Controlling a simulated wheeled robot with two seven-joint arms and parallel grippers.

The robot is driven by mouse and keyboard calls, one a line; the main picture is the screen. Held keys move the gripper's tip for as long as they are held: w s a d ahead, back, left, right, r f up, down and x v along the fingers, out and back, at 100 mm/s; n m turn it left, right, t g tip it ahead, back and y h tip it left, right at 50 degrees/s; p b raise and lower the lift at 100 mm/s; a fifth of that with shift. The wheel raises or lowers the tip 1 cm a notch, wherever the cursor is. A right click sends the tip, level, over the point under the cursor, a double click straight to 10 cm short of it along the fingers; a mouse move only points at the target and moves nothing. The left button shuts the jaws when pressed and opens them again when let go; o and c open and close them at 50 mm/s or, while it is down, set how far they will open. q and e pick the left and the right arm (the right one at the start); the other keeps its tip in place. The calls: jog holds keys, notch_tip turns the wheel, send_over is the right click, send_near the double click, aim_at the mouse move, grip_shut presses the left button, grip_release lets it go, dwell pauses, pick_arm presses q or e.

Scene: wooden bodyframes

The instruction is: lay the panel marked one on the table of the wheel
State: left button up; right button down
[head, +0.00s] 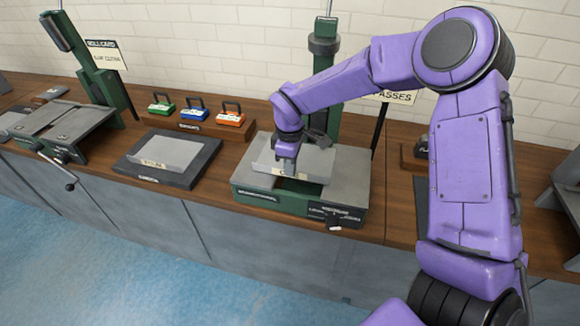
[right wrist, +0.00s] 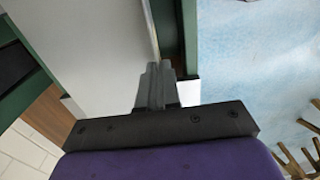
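A pale grey panel (head: 318,163) lies on or just above the green-sided table of the machine (head: 352,180) with the tall green column. A small label (head: 284,172) shows at its front edge; I cannot read its marking. My right gripper (head: 288,168) points down at this front edge. In the right wrist view the two fingers (right wrist: 156,84) are close together at the edge of the panel (right wrist: 95,45) and look shut on it. The arm hides part of the panel and column. I cannot tell whether the panel touches the table. My left gripper is not in view.
Another labelled grey sheet (head: 172,151) lies on a dark mat (head: 133,170) to the left. Several coloured blocks with handles (head: 195,115) stand in a wooden rack behind it. A green machine (head: 70,128) with a crank stands at far left. Blue floor (head: 120,255) is clear in front.

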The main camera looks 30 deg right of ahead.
jog(key=shift+f+b, duration=0.1)
jog(key=shift+b, duration=0.3)
dwell(0.4)
dwell(0.4)
jog(key=c, duration=0.7)
grip_release()
jog(key=shift+r+p, duration=1.75)
jog(key=shift+r, duration=1.8)
